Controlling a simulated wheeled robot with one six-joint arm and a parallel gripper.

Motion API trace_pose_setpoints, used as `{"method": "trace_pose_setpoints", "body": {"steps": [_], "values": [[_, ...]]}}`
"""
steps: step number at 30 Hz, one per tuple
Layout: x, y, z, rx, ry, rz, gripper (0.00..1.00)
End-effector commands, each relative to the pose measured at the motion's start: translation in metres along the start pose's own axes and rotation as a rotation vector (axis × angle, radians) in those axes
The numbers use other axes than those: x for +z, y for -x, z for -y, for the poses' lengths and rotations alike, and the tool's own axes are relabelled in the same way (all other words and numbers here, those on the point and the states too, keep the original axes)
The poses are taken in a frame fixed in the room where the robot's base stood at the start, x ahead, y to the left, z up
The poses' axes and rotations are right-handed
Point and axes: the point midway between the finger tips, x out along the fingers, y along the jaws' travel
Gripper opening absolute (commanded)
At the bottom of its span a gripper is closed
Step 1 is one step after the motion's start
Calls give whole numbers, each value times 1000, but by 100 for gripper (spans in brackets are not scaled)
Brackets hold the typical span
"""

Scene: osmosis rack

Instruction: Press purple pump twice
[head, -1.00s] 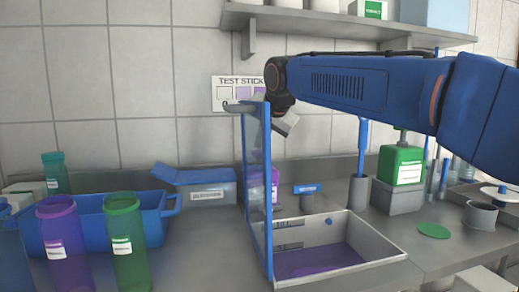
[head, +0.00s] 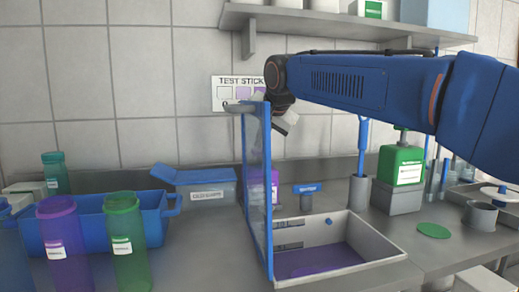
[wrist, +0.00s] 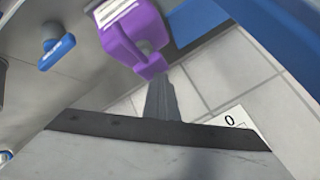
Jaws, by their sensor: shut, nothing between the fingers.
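The purple pump bottle (head: 275,182) stands at the back of the counter in the head view, partly behind a clear panel's blue frame. In the wrist view the purple bottle (wrist: 122,32) has a white label and a purple pump head (wrist: 151,66) on a grey neck. My gripper (wrist: 164,78) is shut and empty, its grey fingers reaching to the pump head. I cannot tell whether they touch it. In the head view my gripper (head: 285,123) is a small grey shape above the bottle, mostly hidden by the arm and panel.
A clear panel with a blue frame (head: 268,225) stands beside an open tray (head: 385,253) with a purple floor. A blue-topped holder (head: 307,189) stands right of the bottle. A green bottle (head: 400,166) is farther right. The tiled wall is close behind.

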Motion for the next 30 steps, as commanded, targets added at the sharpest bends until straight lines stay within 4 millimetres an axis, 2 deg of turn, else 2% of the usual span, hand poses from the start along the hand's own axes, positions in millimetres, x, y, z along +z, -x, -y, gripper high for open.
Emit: {"method": "trace_pose_setpoints", "body": {"steps": [10,23,30], "values": [[-9,11,8,-1,0,-1,0],[-11,15,11,-1,0,-1,0],[-20,27,20,-2,-1,-2,0]]}}
